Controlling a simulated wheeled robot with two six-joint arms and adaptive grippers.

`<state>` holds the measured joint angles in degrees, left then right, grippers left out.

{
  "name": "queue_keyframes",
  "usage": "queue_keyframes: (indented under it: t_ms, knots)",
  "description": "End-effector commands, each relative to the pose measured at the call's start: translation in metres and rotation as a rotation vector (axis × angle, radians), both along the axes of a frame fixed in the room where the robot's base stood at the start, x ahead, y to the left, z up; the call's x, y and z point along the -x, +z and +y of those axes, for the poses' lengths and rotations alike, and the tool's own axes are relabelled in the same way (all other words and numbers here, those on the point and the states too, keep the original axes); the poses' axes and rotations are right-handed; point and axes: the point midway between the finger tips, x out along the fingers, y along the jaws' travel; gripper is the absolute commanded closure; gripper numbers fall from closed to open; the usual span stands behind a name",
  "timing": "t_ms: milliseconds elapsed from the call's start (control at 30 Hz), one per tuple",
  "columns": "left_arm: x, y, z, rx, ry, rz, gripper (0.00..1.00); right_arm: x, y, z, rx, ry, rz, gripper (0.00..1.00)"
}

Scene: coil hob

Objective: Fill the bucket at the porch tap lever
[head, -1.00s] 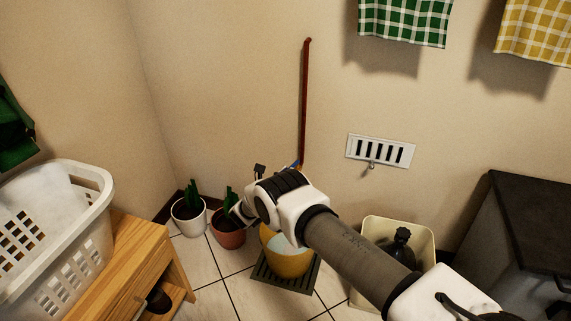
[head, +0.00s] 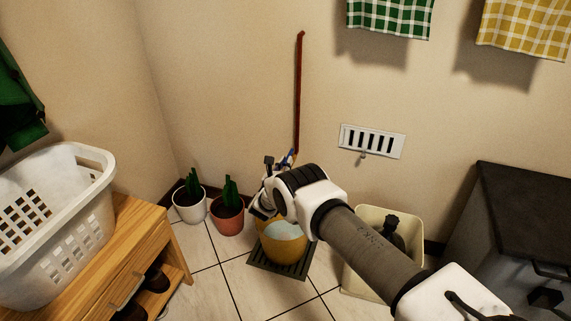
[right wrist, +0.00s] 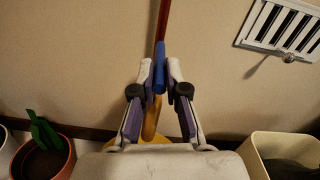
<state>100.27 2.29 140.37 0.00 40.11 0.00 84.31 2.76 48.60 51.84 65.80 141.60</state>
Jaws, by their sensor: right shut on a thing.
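The yellow bucket (head: 282,252) stands upright on a dark floor grate (head: 262,264), partly behind my right arm. Something pale bluish shows inside it; I cannot tell its level. Above it, a red-brown pipe (head: 299,95) runs down the wall to the tap. In the right wrist view the blue tap lever (right wrist: 159,66) stands upright between my right gripper's fingers (right wrist: 159,88), which are shut on it. The brass tap body (right wrist: 151,118) shows just below. In the head view my right gripper (head: 282,164) hides most of the tap. My left gripper is out of view.
A white pot (head: 190,210) and a terracotta pot (head: 228,219) with cacti stand left of the bucket. A cream bin (head: 362,282) stands right. A wooden bench (head: 135,255) holds a laundry basket (head: 75,245). A vent (head: 371,141) is on the wall.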

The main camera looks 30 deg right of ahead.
Motion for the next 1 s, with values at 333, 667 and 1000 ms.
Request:
queue_keyframes:
  t_ms: [333,667,1000]
  knots:
    - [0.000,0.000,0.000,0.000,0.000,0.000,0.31,0.000,0.000,-0.001,0.001,-0.002,-0.001,0.62]
    - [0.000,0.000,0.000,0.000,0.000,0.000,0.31,0.028,0.000,0.034,0.000,0.002,0.003,0.62]
    - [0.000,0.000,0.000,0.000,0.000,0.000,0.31,0.076,0.000,0.086,0.000,-0.001,0.000,0.62]
